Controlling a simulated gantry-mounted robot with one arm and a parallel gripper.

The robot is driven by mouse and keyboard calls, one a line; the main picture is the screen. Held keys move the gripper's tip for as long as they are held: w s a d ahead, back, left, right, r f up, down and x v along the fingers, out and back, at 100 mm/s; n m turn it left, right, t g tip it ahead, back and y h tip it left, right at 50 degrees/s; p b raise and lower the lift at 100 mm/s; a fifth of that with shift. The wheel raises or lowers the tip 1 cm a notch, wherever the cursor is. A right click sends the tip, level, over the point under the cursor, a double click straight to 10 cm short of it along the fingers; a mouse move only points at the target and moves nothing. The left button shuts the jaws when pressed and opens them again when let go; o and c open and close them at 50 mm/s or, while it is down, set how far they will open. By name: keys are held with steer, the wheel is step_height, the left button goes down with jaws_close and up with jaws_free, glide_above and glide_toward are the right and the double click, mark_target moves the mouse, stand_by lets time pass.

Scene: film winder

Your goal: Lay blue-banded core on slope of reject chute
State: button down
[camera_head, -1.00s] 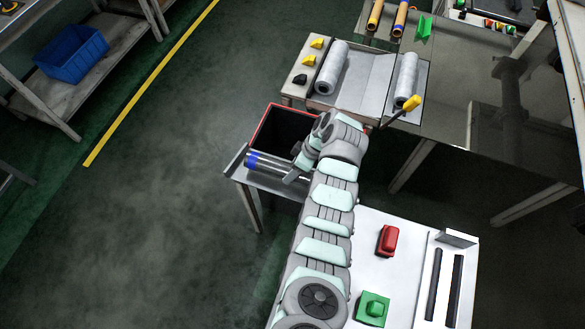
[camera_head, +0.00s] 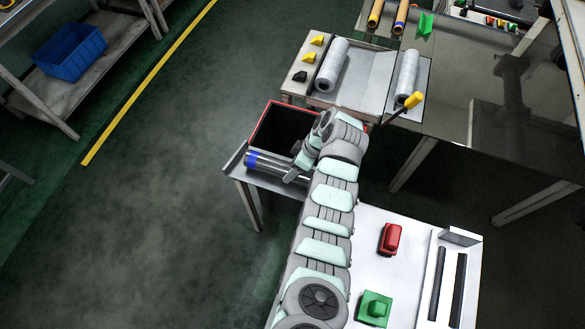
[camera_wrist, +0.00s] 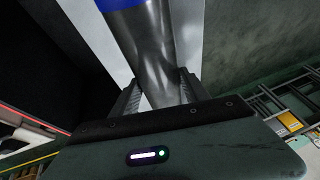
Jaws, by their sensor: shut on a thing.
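The blue-banded core (camera_head: 272,166) is a dark, shiny cylinder with a blue band near its left end. It lies lengthwise over the grey sloped plate of the reject chute (camera_head: 233,160), beside a red-rimmed dark bin. My gripper (camera_head: 293,176) is at the core's right part, partly hidden by my own wrist. In the wrist view, the core (camera_wrist: 150,55) runs between the two fingers of my gripper (camera_wrist: 160,92), which are shut on it. The blue band is at the top edge there. I cannot tell whether the core touches the plate.
The red-rimmed bin (camera_head: 283,128) is open just behind the core. A white table holds a red block (camera_head: 390,239), a green block (camera_head: 374,308) and two dark bars. The winder with white film rolls (camera_head: 332,66) stands behind.

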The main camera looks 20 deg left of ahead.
steer(key=shift+f+b, duration=0.45)
steer(key=shift+f, duration=0.1)
steer(key=shift+c, duration=2.3)
jaws_free()
steer(key=p+v, duration=0.1)
steer(key=v, duration=1)
